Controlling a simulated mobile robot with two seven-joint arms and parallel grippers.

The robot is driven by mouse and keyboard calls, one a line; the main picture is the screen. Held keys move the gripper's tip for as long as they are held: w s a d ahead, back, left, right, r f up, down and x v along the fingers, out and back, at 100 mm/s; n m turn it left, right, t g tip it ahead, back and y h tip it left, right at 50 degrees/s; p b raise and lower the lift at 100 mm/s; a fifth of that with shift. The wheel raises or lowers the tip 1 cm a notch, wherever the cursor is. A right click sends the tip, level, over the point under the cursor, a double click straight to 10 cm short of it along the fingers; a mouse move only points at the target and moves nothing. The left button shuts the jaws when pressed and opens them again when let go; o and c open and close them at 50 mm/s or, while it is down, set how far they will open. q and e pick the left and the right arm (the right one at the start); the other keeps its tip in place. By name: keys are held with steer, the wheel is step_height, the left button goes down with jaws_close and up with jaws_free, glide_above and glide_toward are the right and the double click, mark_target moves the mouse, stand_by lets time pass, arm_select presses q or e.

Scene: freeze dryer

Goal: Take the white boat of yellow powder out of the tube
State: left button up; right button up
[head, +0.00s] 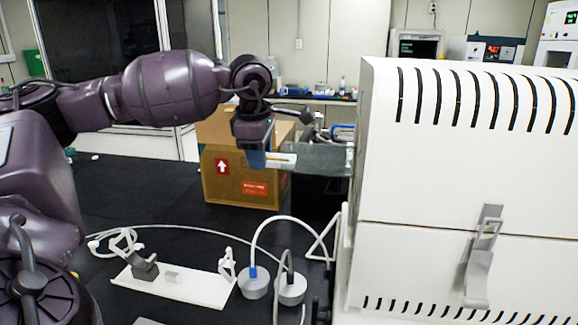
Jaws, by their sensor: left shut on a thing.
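The white boat (284,158) shows as a small pale strip with a yellowish tint at the left end of the glass tube (328,158). The tube is grey-green and see-through, and sticks out to the left from the white furnace (450,165). My left gripper (257,157) comes in from the left, points down, and is shut on the boat's left end. The boat's right part overlaps the tube's open end in the picture; I cannot tell how much lies inside. The powder is too small to make out clearly. My right gripper is not in view.
A cardboard box (225,188) stands behind the gripper. A white base plate with clamps (195,289) and two grey round end pieces with hoses (253,283) lie on the black bench below the tube. The bench at left is mostly clear.

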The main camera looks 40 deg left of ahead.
arm_select(q)
steer(key=s+a, duration=0.3)
steer(key=a, duration=0.3)
steer(key=shift+s, duration=0.3)
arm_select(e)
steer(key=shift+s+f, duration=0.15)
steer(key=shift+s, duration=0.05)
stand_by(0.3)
